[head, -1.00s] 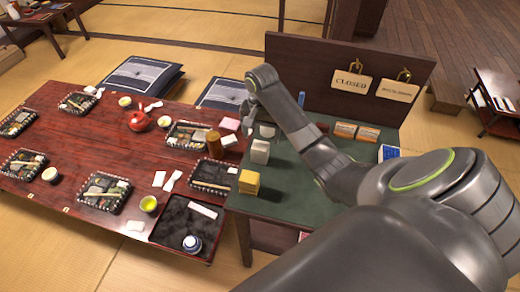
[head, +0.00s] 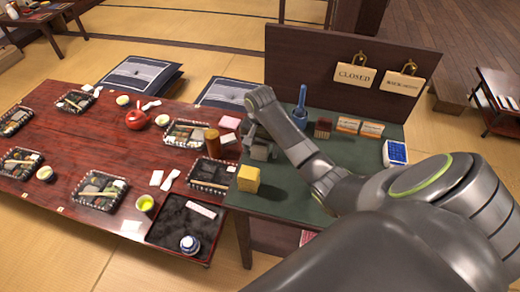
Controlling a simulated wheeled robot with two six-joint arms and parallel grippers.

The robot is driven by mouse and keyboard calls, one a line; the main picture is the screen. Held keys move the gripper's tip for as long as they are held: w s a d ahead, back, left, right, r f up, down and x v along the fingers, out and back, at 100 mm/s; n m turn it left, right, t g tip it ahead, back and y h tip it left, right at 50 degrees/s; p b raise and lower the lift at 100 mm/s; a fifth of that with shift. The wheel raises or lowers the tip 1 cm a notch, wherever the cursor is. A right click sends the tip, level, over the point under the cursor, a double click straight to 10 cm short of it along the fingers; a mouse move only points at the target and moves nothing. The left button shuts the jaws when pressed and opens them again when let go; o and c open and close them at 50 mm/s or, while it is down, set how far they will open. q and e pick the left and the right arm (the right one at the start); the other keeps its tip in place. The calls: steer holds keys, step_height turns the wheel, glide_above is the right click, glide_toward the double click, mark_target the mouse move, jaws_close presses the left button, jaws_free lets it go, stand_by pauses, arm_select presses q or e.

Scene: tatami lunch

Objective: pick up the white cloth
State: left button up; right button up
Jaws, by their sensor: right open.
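A pale grey-white folded block (head: 260,152), which looks like the white cloth, sits on the green side table (head: 300,205) near its left edge. My right gripper (head: 257,143) is directly above it, with its fingers open and pointing down around or just over its upper part. The gripper partly hides the block, so I cannot tell if the fingers touch it. A yellow folded cloth or block (head: 248,179) lies just in front of it. My left gripper is not in view.
A blue brush-like tool (head: 300,110), a brown block (head: 322,128) and small boxes (head: 360,127) stand behind on the side table, before a dark board (head: 310,65). A red low table (head: 80,145) with trays is at left. The side table's front is clear.

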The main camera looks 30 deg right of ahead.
steer(key=c, duration=1.1)
steer(key=shift+o, duration=0.2)
step_height(320, 180, up, 5)
steer(key=shift+f, duration=0.15)
step_height(320, 180, up, 4)
steer(key=p, duration=0.3)
steer(key=shift+r+p, duration=0.7)
steer(key=shift+p, duration=0.3)
steer(key=o, duration=0.3)
steer(key=shift+c, duration=1.1)
steer(key=shift+a, duration=0.15)
